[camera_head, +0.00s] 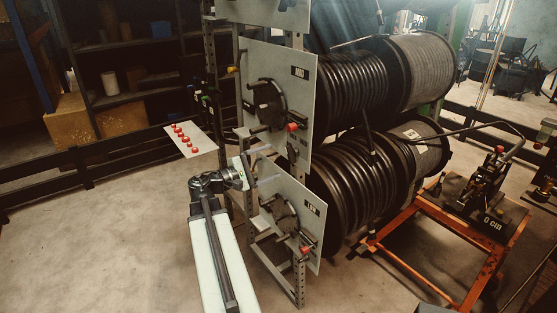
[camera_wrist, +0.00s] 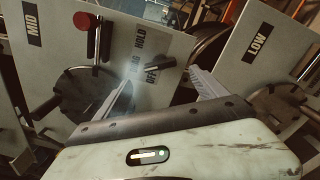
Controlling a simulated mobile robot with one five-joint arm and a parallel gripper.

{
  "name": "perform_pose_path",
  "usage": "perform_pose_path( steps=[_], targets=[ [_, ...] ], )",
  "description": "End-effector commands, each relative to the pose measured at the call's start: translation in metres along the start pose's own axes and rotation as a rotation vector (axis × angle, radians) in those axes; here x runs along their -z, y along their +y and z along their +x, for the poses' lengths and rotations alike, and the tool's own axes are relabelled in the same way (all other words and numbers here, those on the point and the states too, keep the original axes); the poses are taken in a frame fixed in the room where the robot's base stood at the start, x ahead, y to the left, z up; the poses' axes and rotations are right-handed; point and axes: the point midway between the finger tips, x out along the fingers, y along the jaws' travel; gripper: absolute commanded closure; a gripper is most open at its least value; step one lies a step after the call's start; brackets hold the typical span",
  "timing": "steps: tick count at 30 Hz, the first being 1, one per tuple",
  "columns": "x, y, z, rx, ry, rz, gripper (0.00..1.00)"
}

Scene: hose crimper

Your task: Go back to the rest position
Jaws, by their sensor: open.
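My gripper (camera_head: 270,165) is at the end of my raised arm, in front of the rack of hose reels in the head view. It points right, toward the gap between the two grey panels. Its two fingers stand apart. In the wrist view the fingers of my gripper (camera_wrist: 160,88) are spread, with no object held between them. A short dark handle (camera_wrist: 172,69) shows between them; I cannot tell whether it touches a finger. The MID panel (camera_wrist: 35,60) is at left and the LOW panel (camera_wrist: 240,75) at right in the wrist view.
Two grey panels carry black handwheels (camera_head: 268,100) (camera_head: 285,212) and red knobs (camera_head: 292,127). Black hose reels (camera_head: 350,185) are behind them. A plate with several red buttons (camera_head: 190,139) is left of my gripper. An orange cart (camera_head: 405,240) stands right. Floor at left is clear.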

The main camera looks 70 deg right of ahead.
Motion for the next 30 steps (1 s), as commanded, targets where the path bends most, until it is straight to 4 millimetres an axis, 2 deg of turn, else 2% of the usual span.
perform_pose_path(
  steps=[3,16,19,20,22,23,25,28,30],
  targets=[
    [0.0,0.0,-0.006,0.0,0.0,0.0,0.18],
    [0.0,0.0,-0.006,0.0,0.0,0.0,0.18],
    [0.009,0.005,-0.022,-0.015,0.026,0.0,0.18],
    [0.016,0.009,-0.034,-0.025,0.044,0.0,0.18],
    [0.035,0.02,-0.073,-0.06,0.103,0.0,0.18],
    [0.044,0.025,-0.095,-0.078,0.136,0.0,0.18],
    [0.067,0.029,-0.153,-0.095,0.236,0.004,0.18],
    [0.096,0.011,-0.236,-0.04,0.403,0.012,0.18],
    [0.111,-0.011,-0.291,0.035,0.517,0.023,0.18]
  ],
)
